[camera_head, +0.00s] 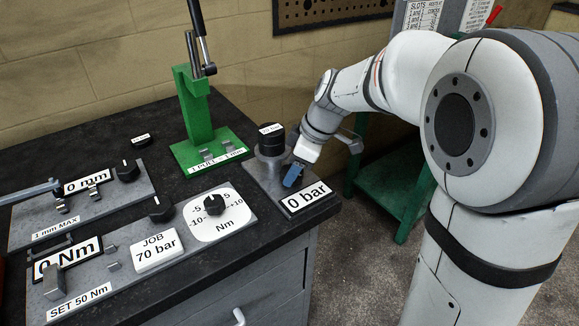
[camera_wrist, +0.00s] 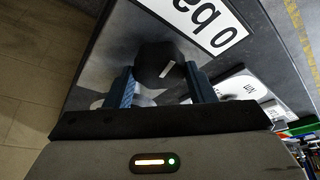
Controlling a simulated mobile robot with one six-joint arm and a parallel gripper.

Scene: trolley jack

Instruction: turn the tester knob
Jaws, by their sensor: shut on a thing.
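The tester is a grey block (camera_head: 258,188) at the bench's right corner, with a "0 bar" plate on its front. The plate also shows, turned over, in the wrist view (camera_wrist: 207,22). The tester knob (camera_wrist: 158,62) is black and faceted with a white mark, and it sits between my two blue fingers. My gripper (camera_wrist: 160,88) is shut on the knob, one finger on each side. In the head view my gripper (camera_head: 293,175) is low over the tester, and its fingers hide the knob.
A black-topped cylinder (camera_head: 271,143) stands on the tester close left of my gripper. A green jack stand (camera_head: 196,120) is behind it. Left are the "JOB 70 bar" plate (camera_head: 155,250), an Nm dial (camera_head: 215,208) and a "0 mm" panel (camera_head: 85,184). A green table (camera_head: 390,185) stands right.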

